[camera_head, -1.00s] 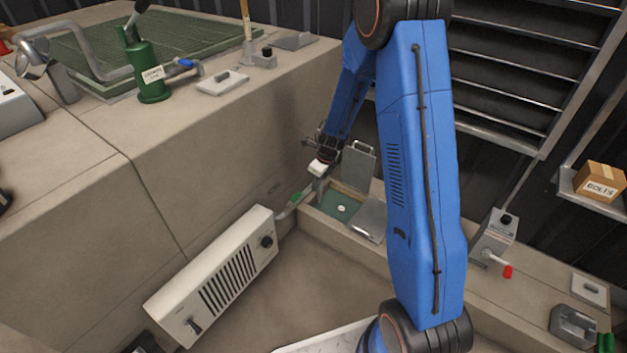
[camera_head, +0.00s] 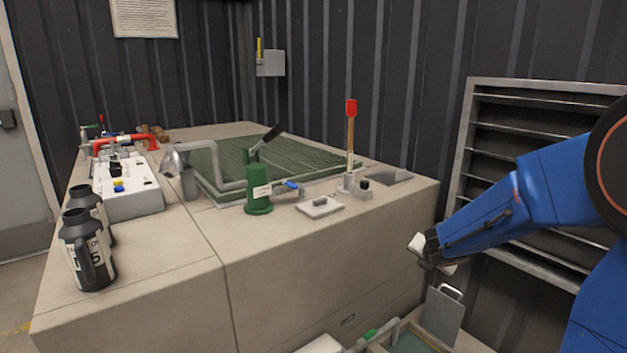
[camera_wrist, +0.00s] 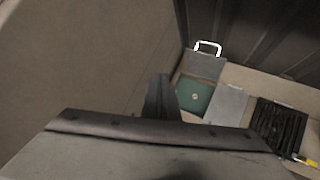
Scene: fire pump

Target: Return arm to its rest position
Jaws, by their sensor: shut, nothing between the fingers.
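My blue arm crosses the right side of the head view. My gripper (camera_head: 424,246) is at its end, beyond the right corner of the counter and above the floor-level ledge. It is shut and holds nothing. In the wrist view the dark shut fingers (camera_wrist: 160,96) point away from the camera. The same lid shows in the head view (camera_head: 443,312).
The counter (camera_head: 290,245) carries a green pump (camera_head: 258,190), a red-tipped lever (camera_head: 351,135), a white control box (camera_head: 125,185) and two dark jugs (camera_head: 88,255). A louvred vent (camera_head: 500,190) is on the wall behind my arm. The air around the gripper looks clear.

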